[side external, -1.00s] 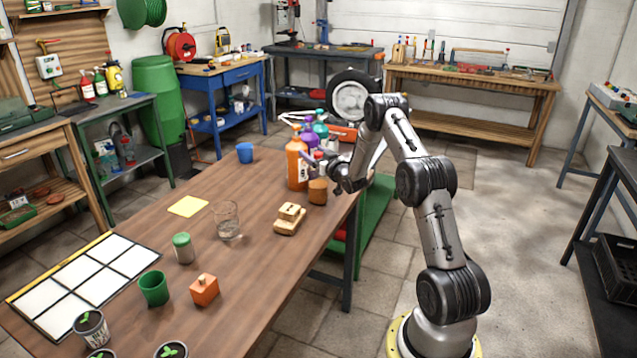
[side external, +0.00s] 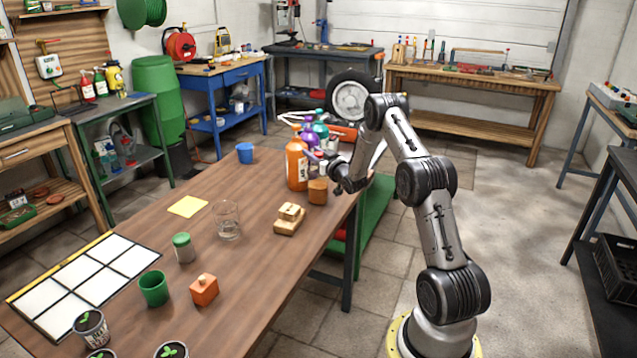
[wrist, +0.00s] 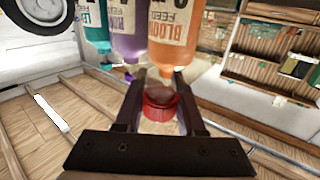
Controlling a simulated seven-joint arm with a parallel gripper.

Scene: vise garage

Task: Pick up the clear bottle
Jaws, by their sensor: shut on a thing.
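In the wrist view, my gripper (wrist: 160,105) has its two fingers closed on either side of a small see-through red, cap-like piece (wrist: 161,104). The picture is upside down there, and no clear bottle body can be made out with certainty. Behind it are an orange bottle (wrist: 172,35), a purple bottle (wrist: 129,38) and a teal bottle (wrist: 96,30). In the side view, my gripper (side external: 328,170) is at the table's far right edge, close to the orange bottle (side external: 297,163) and the brown jar (side external: 317,191). Its fingertips are partly hidden among the bottles.
A drinking glass (side external: 227,221), a tan block-like object (side external: 289,219), a green-lidded jar (side external: 183,248) and an orange box (side external: 204,290) stand on the wooden table (side external: 255,255). A blue cup (side external: 245,153) is at the back. The table's middle has free room.

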